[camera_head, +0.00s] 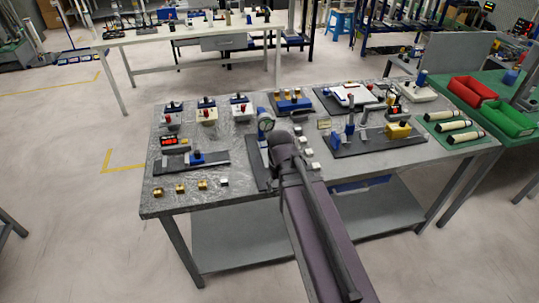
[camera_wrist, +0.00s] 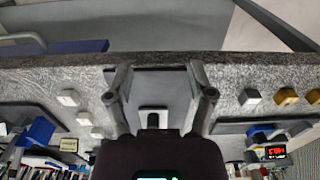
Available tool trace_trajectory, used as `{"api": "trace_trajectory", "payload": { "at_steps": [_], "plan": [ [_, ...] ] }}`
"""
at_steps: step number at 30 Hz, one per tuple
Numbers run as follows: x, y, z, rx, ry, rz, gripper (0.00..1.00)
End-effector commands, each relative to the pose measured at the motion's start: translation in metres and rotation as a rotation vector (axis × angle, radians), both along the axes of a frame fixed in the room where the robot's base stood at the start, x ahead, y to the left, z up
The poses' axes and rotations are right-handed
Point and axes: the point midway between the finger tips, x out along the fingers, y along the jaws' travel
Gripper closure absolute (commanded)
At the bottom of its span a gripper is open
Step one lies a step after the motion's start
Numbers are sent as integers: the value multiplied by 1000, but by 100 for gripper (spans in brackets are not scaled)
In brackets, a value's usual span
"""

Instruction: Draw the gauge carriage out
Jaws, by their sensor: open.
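The gauge stand (camera_head: 265,124), with a blue column and a round dial, stands on a dark base plate (camera_head: 256,160) in the middle of the table in the head view. My arm covers its right side. In the wrist view, the dark base plate (camera_wrist: 150,86) lies between my fingers. A light grey block with a black knob (camera_wrist: 153,119), which looks like the carriage, shows just ahead of my gripper's body. My gripper (camera_wrist: 160,82) is open, one finger to each side, with nothing held. I cannot tell whether the fingers touch anything.
Small pale blocks (camera_wrist: 68,97) lie on one side of the plate, brass blocks (camera_wrist: 287,97) and a red-digit display (camera_wrist: 275,151) on the other. A dark fixture with a yellow block (camera_head: 398,131) stands to the right.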

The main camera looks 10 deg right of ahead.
Motion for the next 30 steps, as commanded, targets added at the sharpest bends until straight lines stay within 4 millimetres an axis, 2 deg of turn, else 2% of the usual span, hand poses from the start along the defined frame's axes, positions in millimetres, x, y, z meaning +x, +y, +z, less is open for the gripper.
{"api": "trace_trajectory", "payload": {
  "at_steps": [1, 9, 15, 21, 30],
  "plan": [
    [19, -1, 14, 0, 0, 12, 30],
    [102, -8, 60, 0, 0, 118, 30],
    [152, -13, 86, 1, 0, 188, 30],
    [172, -16, 95, 1, -1, 223, 30],
    [172, -16, 94, 1, -1, 226, 30]
  ]
}}
